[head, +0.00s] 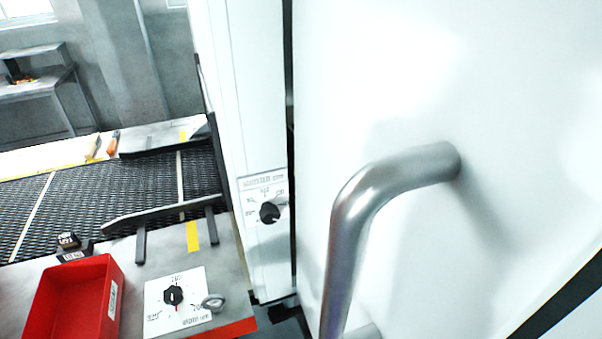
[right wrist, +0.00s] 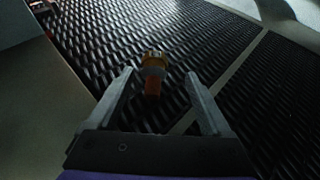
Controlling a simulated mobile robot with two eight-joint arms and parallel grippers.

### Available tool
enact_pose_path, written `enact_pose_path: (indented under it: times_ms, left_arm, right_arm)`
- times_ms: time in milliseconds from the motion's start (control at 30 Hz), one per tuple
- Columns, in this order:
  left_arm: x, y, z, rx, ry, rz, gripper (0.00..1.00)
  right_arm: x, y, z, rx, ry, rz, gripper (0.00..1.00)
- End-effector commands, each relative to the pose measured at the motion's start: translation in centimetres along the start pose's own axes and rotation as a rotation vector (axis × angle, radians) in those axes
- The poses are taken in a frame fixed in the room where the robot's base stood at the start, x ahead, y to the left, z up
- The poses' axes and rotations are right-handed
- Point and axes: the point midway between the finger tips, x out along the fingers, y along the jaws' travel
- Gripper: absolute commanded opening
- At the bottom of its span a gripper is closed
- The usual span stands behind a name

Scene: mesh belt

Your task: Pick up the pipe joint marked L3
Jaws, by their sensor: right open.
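In the right wrist view, an orange-brown pipe joint (right wrist: 153,84) with a grey band round it rests on the black mesh belt (right wrist: 100,40). No marking on it can be read, so I cannot tell whether it is L3. My right gripper (right wrist: 159,75) is open. Its two fingers point toward the joint, which appears between them in the picture. The gap between fingers and joint cannot be judged, and neither finger visibly touches it. My left gripper is in neither view.
In the head view, a white door with a metal handle (head: 345,230) fills the right side. The mesh belt (head: 100,195) runs at left. A red bin (head: 75,300) and a dial plate (head: 160,318) sit in front. A small orange object (head: 113,143) lies beyond the belt.

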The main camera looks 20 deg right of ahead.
Motion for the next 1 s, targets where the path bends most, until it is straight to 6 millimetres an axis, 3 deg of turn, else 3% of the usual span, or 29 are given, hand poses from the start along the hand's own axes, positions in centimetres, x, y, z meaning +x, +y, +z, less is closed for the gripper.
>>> enact_pose_path:
  times_ms: [300,567,1000]
  left_arm:
    - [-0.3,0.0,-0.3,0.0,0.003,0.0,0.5]
    - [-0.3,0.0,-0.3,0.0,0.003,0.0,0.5]
    - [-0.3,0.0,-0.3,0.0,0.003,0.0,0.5]
  right_arm:
    - [4.3,0.7,0.0,-0.002,-0.001,0.002,0.83]
    - [4.8,0.7,-0.2,-0.001,0.0,0.0,0.83]
    - [4.8,0.7,-0.2,-0.001,0.001,0.001,0.04]
